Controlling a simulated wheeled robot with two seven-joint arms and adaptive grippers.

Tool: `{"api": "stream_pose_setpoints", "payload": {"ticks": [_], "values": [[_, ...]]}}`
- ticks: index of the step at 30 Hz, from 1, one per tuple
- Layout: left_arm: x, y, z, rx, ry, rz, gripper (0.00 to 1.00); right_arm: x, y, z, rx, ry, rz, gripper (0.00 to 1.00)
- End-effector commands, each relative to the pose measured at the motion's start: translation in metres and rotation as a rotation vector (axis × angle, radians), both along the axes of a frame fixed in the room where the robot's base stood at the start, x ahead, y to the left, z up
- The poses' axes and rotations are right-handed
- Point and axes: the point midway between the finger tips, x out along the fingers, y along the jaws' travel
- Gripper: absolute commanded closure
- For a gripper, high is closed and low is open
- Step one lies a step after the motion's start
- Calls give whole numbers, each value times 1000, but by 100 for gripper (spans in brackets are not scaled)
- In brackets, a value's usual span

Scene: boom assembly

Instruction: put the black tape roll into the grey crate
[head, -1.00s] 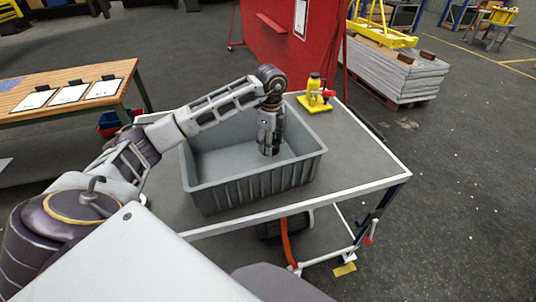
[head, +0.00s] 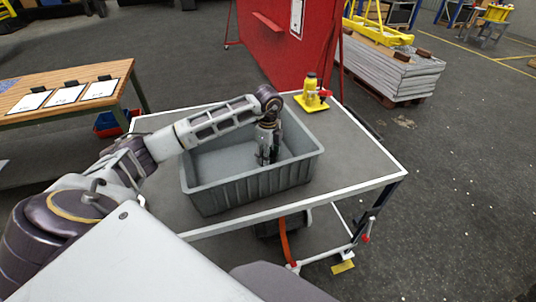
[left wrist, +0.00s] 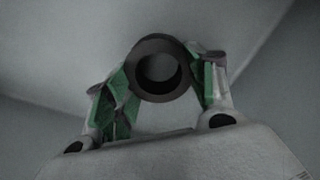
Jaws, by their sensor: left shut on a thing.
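The grey crate (head: 255,185) stands on the cart's top. My left gripper (head: 264,160) reaches down into the crate near its right side. In the left wrist view, the black tape roll (left wrist: 142,80) sits between the green-padded fingers of my left gripper (left wrist: 160,82), which is shut on it. The crate's grey inside (left wrist: 50,45) fills the background there. In the head view the roll is hidden or too small to tell, and whether it touches the crate's floor cannot be told. My right gripper is in neither view.
A yellow bottle jack (head: 312,95) stands on the cart's top (head: 350,150) behind the crate. A red panel (head: 290,45) rises behind the cart. A wooden table (head: 110,80) with several white sheets stands at the left. The cart's top right of the crate is clear.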

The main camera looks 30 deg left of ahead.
Motion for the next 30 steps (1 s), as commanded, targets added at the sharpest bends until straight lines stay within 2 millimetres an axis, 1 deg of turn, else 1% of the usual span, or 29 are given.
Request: {"api": "stream_pose_setpoints", "payload": {"ticks": [3,16,17,21,30], "values": [[0,0,-5,0,0,0,74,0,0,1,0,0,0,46],[0,0,-8,0,0,0,74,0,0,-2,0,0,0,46],[0,0,-8,0,0,0,41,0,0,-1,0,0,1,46],[0,0,-8,0,0,0,23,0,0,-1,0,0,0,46],[0,0,-7,0,0,0,23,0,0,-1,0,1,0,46]]}}
